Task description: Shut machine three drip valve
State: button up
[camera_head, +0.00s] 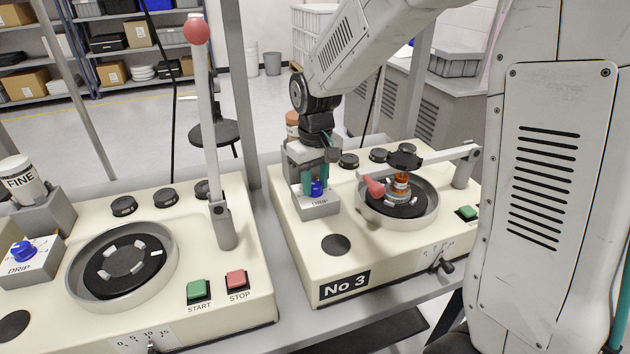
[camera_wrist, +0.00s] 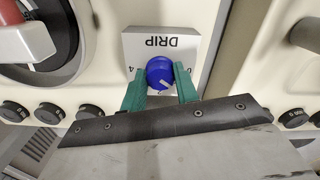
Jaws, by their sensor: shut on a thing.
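Machine three (camera_head: 385,262), marked "No 3", is the cream machine on the right in the head view. Its drip valve is a blue knob (camera_head: 317,188) on a grey block labelled DRIP (camera_head: 322,206). In the wrist view the blue knob (camera_wrist: 160,72) carries a pale pointer line toward its lower right. A "4" and what looks like a "0" are printed on the block (camera_wrist: 133,48) on either side of it. My gripper (camera_wrist: 161,85) has its green fingers on both sides of the knob, shut on it; it also shows in the head view (camera_head: 318,178).
On machine three, a lever arm with a red ball (camera_head: 374,187) lies over the round bowl (camera_head: 428,213), close right of my gripper. The neighbouring machine (camera_head: 240,295) at left has an upright lever with a red ball (camera_head: 196,30) and its own blue drip knob (camera_head: 23,251).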

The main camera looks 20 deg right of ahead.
aim_at(316, 184)
jog(key=n, duration=0.3)
jog(key=shift+n, duration=0.3)
jog(key=shift+w+n, duration=0.1)
jog(key=shift+n, duration=1.6)
jog(key=o, duration=1)
notch_tip(316, 184, up, 8)
jog(key=shift+f, duration=0.1)
